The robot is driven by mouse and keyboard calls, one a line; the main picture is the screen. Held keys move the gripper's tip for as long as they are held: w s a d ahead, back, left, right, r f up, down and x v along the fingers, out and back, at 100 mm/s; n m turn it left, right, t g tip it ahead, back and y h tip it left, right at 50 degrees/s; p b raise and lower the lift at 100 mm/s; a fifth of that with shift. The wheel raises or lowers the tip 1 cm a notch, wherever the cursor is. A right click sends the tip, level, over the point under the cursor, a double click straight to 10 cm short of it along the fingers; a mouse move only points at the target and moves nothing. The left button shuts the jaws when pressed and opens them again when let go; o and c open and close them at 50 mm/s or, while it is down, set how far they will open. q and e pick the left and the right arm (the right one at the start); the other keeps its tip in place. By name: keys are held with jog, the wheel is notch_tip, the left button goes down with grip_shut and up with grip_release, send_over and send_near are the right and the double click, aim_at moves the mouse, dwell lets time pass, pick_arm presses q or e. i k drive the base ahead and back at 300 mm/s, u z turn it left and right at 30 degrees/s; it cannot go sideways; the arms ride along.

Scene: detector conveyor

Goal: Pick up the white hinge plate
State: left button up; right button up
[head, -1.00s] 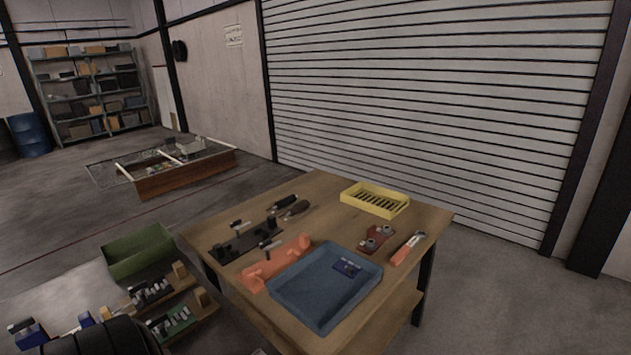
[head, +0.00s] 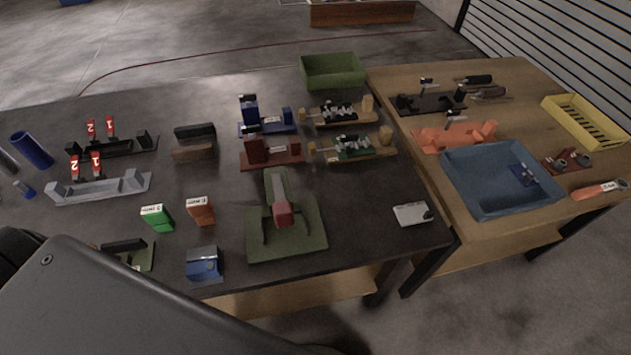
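A small white plate (head: 411,214) lies flat near the right front corner of the dark table. It looks like the white hinge plate. A dark part shows at its right end, too small to make out. Nothing touches the plate. A large dark link, probably of my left arm, fills the lower left of the head view. Neither of my grippers shows in this view.
Left of the plate stands a green fixture (head: 307,238) with a red-tipped arm. Bracket assemblies (head: 353,147) stand behind it. The wooden table (head: 462,231) at right holds a blue tray (head: 483,204) and a yellow crate (head: 594,136). Bare tabletop surrounds the plate.

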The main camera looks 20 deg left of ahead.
aim_at(410, 214)
jog(key=z, duration=2.75)
jog(key=i, duration=2.35)
jog(key=u, duration=3.2)
